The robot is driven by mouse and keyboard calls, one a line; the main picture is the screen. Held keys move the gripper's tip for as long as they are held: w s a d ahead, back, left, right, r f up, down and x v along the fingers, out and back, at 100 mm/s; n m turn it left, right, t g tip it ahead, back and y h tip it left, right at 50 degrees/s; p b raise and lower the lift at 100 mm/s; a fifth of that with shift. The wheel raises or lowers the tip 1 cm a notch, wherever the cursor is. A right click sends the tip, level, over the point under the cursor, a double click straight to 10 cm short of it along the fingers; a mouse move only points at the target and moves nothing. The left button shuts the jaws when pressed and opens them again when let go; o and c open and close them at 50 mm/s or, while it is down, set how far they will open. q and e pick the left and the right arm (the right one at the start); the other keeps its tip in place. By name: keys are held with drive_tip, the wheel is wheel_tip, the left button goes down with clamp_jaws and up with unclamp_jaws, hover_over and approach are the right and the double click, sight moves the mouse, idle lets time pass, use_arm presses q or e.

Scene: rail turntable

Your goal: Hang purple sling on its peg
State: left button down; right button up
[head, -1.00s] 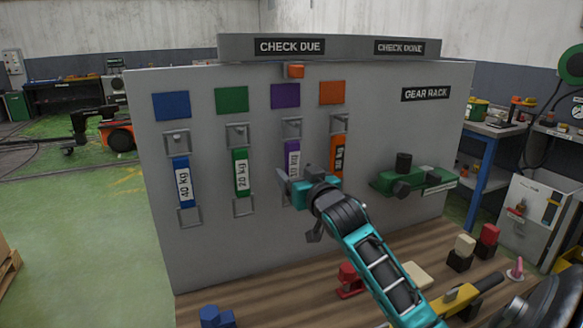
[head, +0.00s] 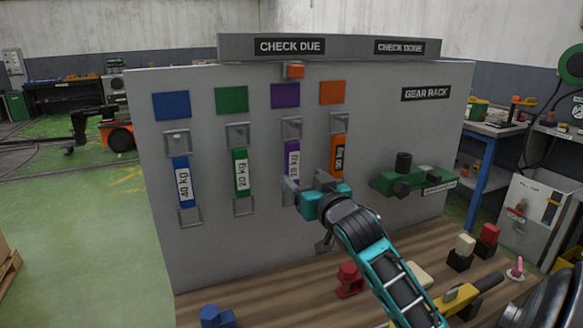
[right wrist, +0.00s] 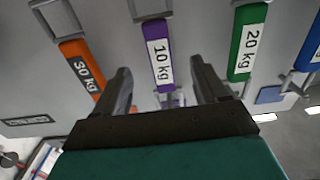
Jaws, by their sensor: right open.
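The purple sling (head: 291,155) hangs on the grey board below the purple square (head: 285,95), its upper end at a metal holder (head: 292,127). In the right wrist view the purple sling (right wrist: 160,65) shows a white "10 kg" label. My right gripper (head: 287,190) is in front of the board, at the sling's lower part. In the right wrist view my right gripper (right wrist: 162,85) is open, with the sling visible between its fingers. I cannot tell whether the fingers touch it. The sling's lower end is partly hidden in the head view. My left gripper is not in view.
Blue (head: 183,180), green (head: 240,172) and orange (head: 339,155) slings hang beside the purple one. A green device (head: 415,180) sticks out from the board at the right. Coloured blocks and a yellow tool (head: 460,298) lie on the wooden bench (head: 260,300).

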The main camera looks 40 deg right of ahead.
drive_tip(key=shift+v, duration=1.35)
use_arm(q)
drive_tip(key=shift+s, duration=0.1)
